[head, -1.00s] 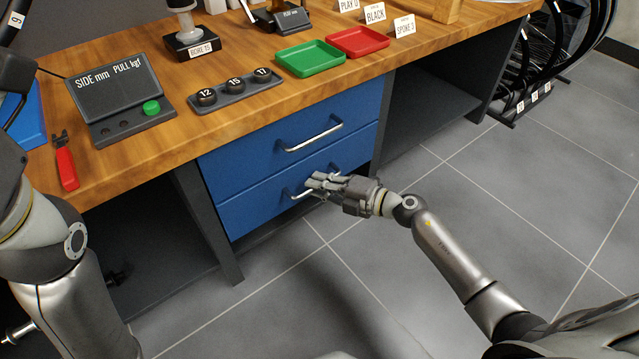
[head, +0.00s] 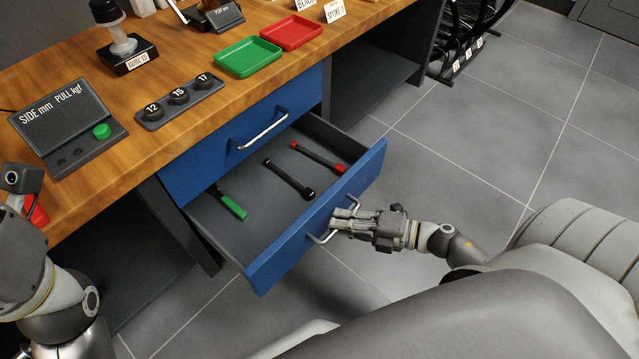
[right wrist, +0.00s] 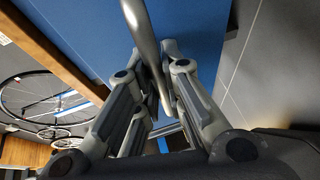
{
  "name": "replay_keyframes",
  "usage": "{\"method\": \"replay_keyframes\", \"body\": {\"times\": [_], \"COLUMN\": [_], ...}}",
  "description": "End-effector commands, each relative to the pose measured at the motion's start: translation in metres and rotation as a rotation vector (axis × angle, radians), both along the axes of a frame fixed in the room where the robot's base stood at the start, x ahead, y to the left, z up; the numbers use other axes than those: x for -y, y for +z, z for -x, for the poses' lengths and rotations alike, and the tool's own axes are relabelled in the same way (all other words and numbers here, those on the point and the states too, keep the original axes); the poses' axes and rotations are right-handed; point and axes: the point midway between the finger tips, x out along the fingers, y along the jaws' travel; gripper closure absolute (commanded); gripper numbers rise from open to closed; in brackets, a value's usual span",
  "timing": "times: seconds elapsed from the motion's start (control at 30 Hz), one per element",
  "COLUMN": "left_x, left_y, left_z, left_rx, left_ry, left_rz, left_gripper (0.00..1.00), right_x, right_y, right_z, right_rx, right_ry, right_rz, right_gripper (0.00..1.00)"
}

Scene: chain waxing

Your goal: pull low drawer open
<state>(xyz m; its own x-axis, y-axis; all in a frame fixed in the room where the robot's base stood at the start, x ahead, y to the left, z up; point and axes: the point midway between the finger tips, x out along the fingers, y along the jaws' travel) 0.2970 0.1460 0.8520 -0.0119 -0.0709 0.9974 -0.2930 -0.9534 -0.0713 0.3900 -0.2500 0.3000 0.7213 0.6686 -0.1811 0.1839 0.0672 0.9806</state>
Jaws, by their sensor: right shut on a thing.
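The low drawer (head: 276,262) is blue-fronted and stands well open, pulled out from under the bench. Its bar handle (head: 322,238) is silver. My right gripper (head: 340,222) is shut on this handle at the drawer's front. In the right wrist view the handle (right wrist: 143,40) runs between the fingers (right wrist: 155,75), with the blue front (right wrist: 195,25) beyond. Inside the drawer lie a green-handled tool (head: 232,206), a black tool (head: 288,179) and a red-handled tool (head: 318,158). My left arm is at the lower left; its fingertips do not show clearly.
The upper blue drawer (head: 215,155) is closed above. The wooden bench top (head: 150,172) carries a green tray (head: 248,57), a red tray (head: 291,32), a numbered socket holder (head: 180,102) and a display box (head: 65,125). Grey tiled floor lies clear to the right.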

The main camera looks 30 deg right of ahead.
Motion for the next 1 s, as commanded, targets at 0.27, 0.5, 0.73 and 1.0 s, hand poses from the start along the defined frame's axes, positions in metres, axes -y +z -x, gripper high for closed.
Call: {"method": "replay_keyframes", "body": {"times": [0.27,0.5,0.73,1.0], "left_x": [-0.001,-0.002,-0.002,-0.001], "left_y": [-0.005,-0.008,-0.009,-0.009], "left_z": [-0.003,-0.002,-0.003,-0.003], "left_rx": [-0.044,-0.054,-0.057,-0.058], "left_ry": [-0.002,-0.003,-0.003,-0.004], "left_rz": [0.003,0.005,0.005,0.005], "left_gripper": [0.58,0.58,0.58,0.58], "right_x": [0.016,0.021,0.021,0.021], "right_y": [0.001,0.000,0.000,0.000], "right_z": [0.043,0.057,0.059,0.059], "right_rx": [-0.002,0.001,0.001,0.001], "right_ry": [-0.001,0.000,0.001,0.001], "right_rz": [-0.001,-0.001,-0.001,-0.001], "right_gripper": [1.00,1.00,1.00,0.81]}}
